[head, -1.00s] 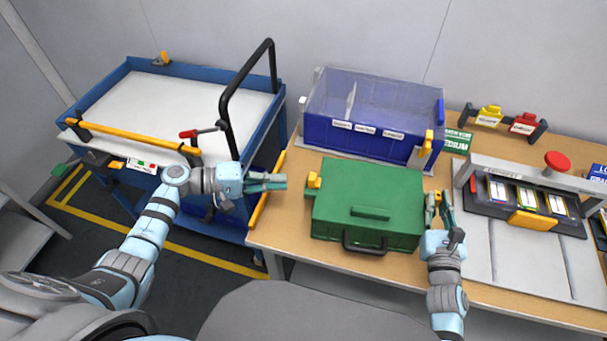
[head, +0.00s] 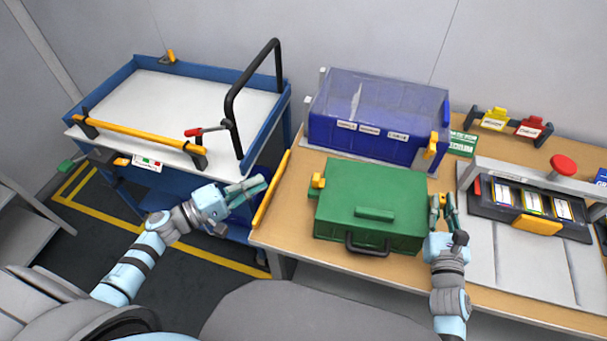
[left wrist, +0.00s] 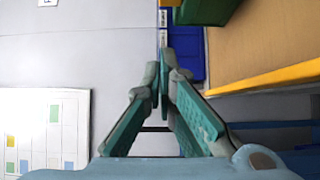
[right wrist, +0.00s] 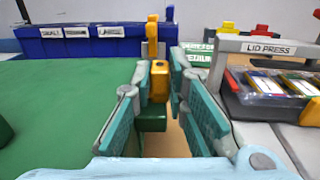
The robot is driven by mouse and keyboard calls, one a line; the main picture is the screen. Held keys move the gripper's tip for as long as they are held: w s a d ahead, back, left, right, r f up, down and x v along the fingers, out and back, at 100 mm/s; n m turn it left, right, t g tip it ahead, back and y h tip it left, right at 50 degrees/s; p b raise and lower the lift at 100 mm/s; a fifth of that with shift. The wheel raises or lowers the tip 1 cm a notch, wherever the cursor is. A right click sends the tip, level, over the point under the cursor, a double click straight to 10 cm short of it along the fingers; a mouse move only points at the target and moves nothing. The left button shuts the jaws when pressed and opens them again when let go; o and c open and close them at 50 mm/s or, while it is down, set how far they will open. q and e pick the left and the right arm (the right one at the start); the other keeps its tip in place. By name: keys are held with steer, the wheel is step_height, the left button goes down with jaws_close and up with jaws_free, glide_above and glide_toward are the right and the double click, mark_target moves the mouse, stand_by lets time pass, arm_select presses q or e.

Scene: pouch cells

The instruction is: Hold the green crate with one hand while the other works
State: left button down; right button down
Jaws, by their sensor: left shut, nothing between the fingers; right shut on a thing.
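The green crate (head: 345,198) stands closed on the wooden bench, with a raised green block on its lid and a dark handle at its front. Yellow latches sit at its left and right sides. My right gripper (head: 444,202) is at the crate's right side, shut on the yellow latch (right wrist: 160,80), which shows between its fingers in the right wrist view. My left gripper (head: 262,184) is shut and empty in the air left of the bench's yellow edge strip. In the left wrist view its fingertips (left wrist: 164,72) meet, and a corner of the crate (left wrist: 205,10) shows above.
A blue bin box (head: 365,150) with a clear cover stands behind the crate. The lid press (head: 528,200) stands to the right. A blue cart (head: 200,110) with a black hoop handle stands left.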

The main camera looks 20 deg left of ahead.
mark_target(319, 181)
arm_select(q)
steer(key=w+d, duration=0.5)
steer(key=d, duration=0.2)
steer(key=shift+d, duration=0.35)
